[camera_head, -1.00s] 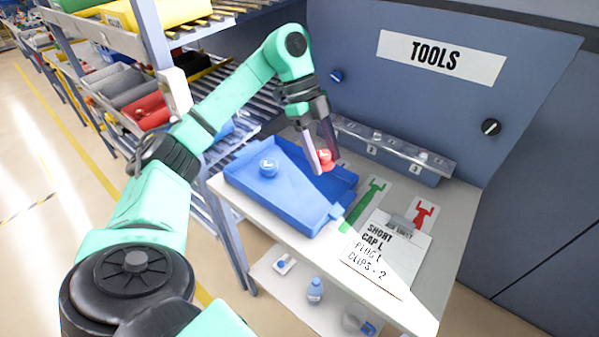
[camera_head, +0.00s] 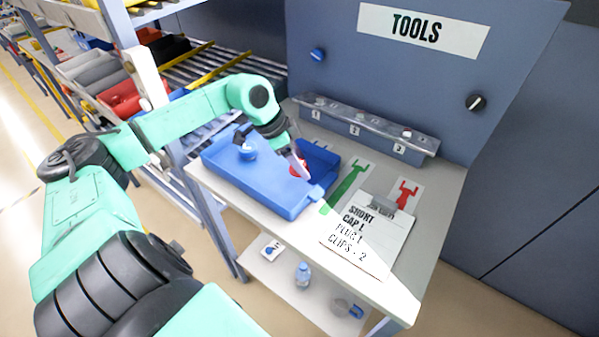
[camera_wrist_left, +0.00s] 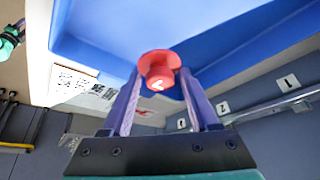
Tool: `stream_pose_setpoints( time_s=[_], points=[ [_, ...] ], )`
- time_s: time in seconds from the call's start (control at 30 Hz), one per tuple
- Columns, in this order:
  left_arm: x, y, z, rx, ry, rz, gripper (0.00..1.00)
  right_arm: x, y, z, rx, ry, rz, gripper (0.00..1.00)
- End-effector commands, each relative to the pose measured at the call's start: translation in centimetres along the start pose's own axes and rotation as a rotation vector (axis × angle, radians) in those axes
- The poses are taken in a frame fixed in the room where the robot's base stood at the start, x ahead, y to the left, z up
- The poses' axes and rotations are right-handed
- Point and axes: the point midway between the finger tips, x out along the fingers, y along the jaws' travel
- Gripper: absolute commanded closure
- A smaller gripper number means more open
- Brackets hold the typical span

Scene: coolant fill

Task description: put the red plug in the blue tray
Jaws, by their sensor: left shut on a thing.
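The red plug (camera_wrist_left: 159,72) is between the fingertips of my left gripper (camera_wrist_left: 158,80) in the left wrist view, with blue tray surface behind it. In the head view the red plug (camera_head: 298,168) shows partly, behind a finger of my left gripper (camera_head: 300,165), over the right part of the blue tray (camera_head: 262,190). My left gripper is shut on the plug. I cannot tell whether the plug touches the tray floor. A blue round cap (camera_head: 247,150) is on the tray's left part. My right gripper is not in view.
The tray sits on a light bench (camera_head: 400,275). A clipboard list (camera_head: 368,235), green and red tool outlines lie right of it. A numbered rail (camera_head: 365,130) runs along the back below the TOOLS panel (camera_head: 422,30). A lower shelf holds a small bottle (camera_head: 303,275).

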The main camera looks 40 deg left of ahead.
Motion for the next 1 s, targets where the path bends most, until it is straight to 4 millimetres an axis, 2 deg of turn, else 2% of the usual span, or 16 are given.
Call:
stream_pose_setpoints(
  time_s=[0.2, 0.4, 0.43, 0.47, 0.5, 0.83, 1.0],
  points=[
    [2.9, 0.1, 1.5, -0.002, -0.001, 0.001, 0.9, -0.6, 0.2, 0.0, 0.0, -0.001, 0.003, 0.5],
    [3.0, 0.1, 1.5, 0.0, -0.002, 0.0, 0.9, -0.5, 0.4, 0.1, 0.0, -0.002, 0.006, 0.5],
    [3.0, 0.1, 1.5, 0.0, -0.002, 0.0, 0.28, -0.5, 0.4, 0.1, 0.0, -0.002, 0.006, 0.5],
    [3.0, 0.1, 1.5, 0.0, -0.002, 0.0, 0.16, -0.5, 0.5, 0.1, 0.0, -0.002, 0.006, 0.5],
    [3.0, 0.1, 1.5, 0.0, -0.002, 0.0, 0.09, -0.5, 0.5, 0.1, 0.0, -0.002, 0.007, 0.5],
    [2.9, 0.1, 1.6, -0.001, -0.002, 0.0, 0.09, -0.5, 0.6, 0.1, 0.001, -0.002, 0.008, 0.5],
    [2.2, 0.0, 1.9, -0.005, -0.005, -0.001, 0.09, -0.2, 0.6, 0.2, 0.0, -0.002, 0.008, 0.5]
  ],
)
